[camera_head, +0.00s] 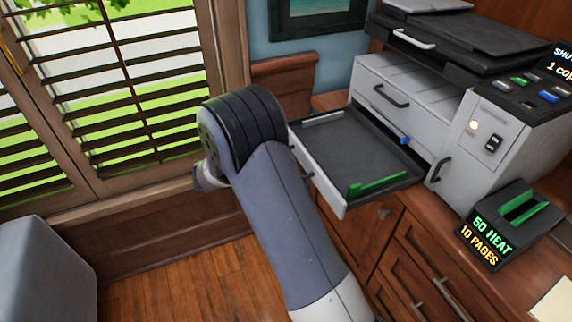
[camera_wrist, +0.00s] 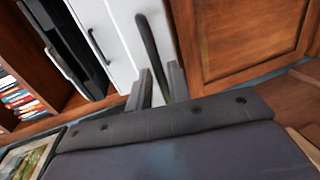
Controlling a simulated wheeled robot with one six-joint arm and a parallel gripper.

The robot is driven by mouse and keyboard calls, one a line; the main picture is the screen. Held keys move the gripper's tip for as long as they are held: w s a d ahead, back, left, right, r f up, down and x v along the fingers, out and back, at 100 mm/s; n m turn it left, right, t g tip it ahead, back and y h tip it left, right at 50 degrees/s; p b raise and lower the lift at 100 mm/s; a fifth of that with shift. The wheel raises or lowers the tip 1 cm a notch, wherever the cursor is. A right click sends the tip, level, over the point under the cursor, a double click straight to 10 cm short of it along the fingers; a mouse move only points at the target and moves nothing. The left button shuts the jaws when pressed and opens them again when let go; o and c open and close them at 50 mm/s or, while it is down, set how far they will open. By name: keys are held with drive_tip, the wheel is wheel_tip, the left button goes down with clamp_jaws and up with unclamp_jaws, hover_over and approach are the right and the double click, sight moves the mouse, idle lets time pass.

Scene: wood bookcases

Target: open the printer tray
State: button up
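The printer (camera_head: 400,85) stands on the wood cabinet. Its tray (camera_head: 340,150) is pulled out towards the left, with a dark inside and a green guide (camera_head: 378,185). In the wrist view the white tray front (camera_wrist: 122,22) has a dark curved handle (camera_wrist: 148,42). My gripper (camera_wrist: 160,88) is at the near end of this handle, with a finger on each side and little visible gap. In the head view my arm hides my gripper and the handle.
A closed printer drawer with a handle (camera_head: 390,97) sits above the tray. A small box with lit text (camera_head: 488,240) stands at the right. A slatted window (camera_head: 120,90) is at the left, and a wood cabinet (camera_head: 440,265) is below.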

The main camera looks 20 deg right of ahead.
drive_tip(key=shift+o, duration=1.4)
drive_tip(key=v, duration=1)
drive_tip(key=shift+a, duration=0.35)
drive_tip(key=shift+s+r, duration=0.1)
drive_tip(key=shift+r+p+x, duration=0.1)
drive_tip(key=shift+p+x, duration=0.05)
drive_tip(key=shift+x, duration=3.05)
drive_tip(key=shift+r+p+x, duration=0.15)
drive_tip(key=shift+x, duration=3.05)
